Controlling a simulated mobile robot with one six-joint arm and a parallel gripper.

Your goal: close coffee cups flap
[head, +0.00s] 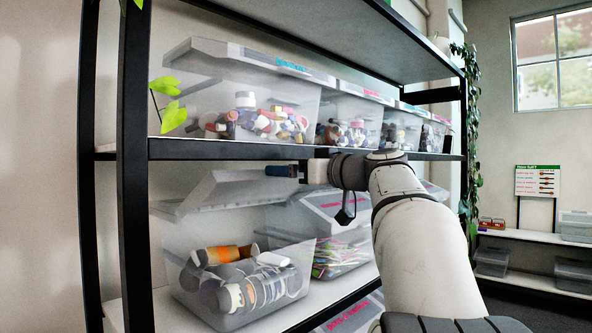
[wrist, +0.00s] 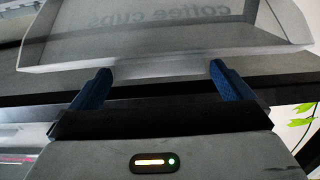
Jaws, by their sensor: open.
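The coffee cups bin (head: 238,290) is a clear box on the lower shelf in the head view, filled with cups. Its translucent flap (head: 225,189) is raised above it, open. In the wrist view the flap (wrist: 150,35) crosses the top, with "coffee cups" lettering reversed on it. My gripper (head: 280,171) is at the right end of the raised flap, just under the upper shelf. In the wrist view its blue fingers (wrist: 160,82) are spread apart, with the flap's edge tab between or just beyond them. I cannot tell whether they touch it.
The upper shelf (head: 250,150), close above my gripper, holds several lidded bins. A bin with colourful contents (head: 340,255) stands right of the coffee cups bin, its flap (head: 335,205) tilted up. A black shelf post (head: 133,180) stands at the left.

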